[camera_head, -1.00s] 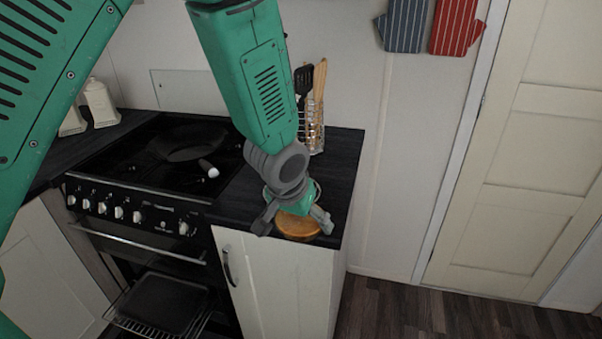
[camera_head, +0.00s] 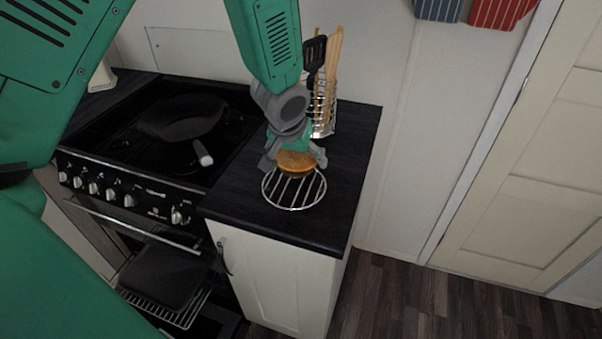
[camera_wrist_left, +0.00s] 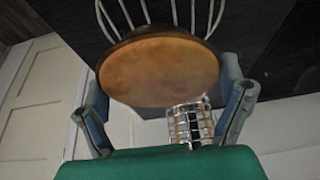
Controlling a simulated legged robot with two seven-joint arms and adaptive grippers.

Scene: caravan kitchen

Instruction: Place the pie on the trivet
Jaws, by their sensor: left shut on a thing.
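The pie (camera_head: 296,162) is round and golden brown. My left gripper (camera_head: 293,157) is shut on it, with one finger on each side. The trivet (camera_head: 293,205) is a round wire rack on the dark counter near its front edge. The pie overlaps the trivet's back part in the head view; whether they touch I cannot tell. In the left wrist view the pie (camera_wrist_left: 160,72) lies between the two fingers (camera_wrist_left: 167,105), and the trivet's wires (camera_wrist_left: 160,14) show past its edge. My right gripper is not in view.
A wire utensil holder (camera_head: 322,108) with a black spatula and wooden tools stands close behind the gripper. Left of the counter (camera_head: 345,175) is a black stove (camera_head: 130,150) with a pan (camera_head: 182,118), its handle pointing toward the counter. The counter right of the trivet is clear.

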